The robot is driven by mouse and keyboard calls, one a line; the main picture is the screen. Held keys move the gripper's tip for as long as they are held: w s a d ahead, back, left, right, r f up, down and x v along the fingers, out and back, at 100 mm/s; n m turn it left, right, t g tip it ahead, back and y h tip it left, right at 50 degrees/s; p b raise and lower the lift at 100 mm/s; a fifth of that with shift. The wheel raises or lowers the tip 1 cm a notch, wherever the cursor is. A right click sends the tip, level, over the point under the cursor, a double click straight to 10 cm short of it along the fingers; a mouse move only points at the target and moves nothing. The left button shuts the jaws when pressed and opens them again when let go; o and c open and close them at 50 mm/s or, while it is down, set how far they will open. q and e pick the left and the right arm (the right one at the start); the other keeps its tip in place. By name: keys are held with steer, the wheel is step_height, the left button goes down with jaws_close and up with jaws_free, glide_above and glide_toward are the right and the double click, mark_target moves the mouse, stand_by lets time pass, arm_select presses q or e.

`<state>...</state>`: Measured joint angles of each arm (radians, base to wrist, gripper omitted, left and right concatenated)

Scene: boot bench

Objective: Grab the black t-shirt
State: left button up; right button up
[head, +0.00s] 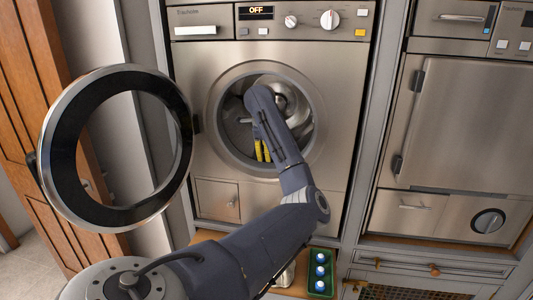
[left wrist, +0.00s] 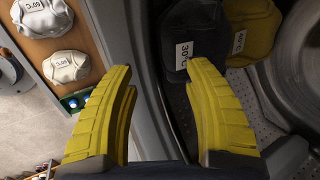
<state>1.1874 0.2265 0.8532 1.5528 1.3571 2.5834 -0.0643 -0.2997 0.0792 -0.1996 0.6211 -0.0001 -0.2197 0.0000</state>
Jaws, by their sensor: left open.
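A dark, near-black cloth bundle (left wrist: 192,38) with a white "30°C" label lies inside the washer drum in the left wrist view. It is the only black cloth I see; its folded form does not show whether it is a t-shirt. A yellow cloth bundle (left wrist: 254,34) lies against its right side. My left gripper (left wrist: 162,78) is open, with yellow fingers apart and nothing between them. The dark bundle lies beyond the right fingertip. In the head view the left gripper (head: 262,151) is at the washer opening, and the arm hides the cloth. My right gripper is out of view.
The washer (head: 330,75) has its round door (head: 70,105) swung open to the left. Pale cloth bundles, one upper (left wrist: 42,14) and one lower (left wrist: 66,66), lie outside on a wooden surface. A green crate (head: 320,294) of blue-topped bottles stands below the washer.

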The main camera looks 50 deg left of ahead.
arm_select(q)
steer(key=shift+w+a, duration=0.9)
steer(key=shift+w, duration=0.25)
steer(key=shift+w+a, duration=0.95)
steer(key=shift+w, duration=0.15)
steer(key=shift+w+a, duration=0.9)
steer(key=shift+w, duration=0.25)
steer(key=shift+w+a+f, duration=0.2)
steer(key=shift+w+f, duration=0.05)
steer(key=shift+f, duration=0.3)
steer(key=shift+f, duration=0.15)
steer(key=c, duration=1.1)
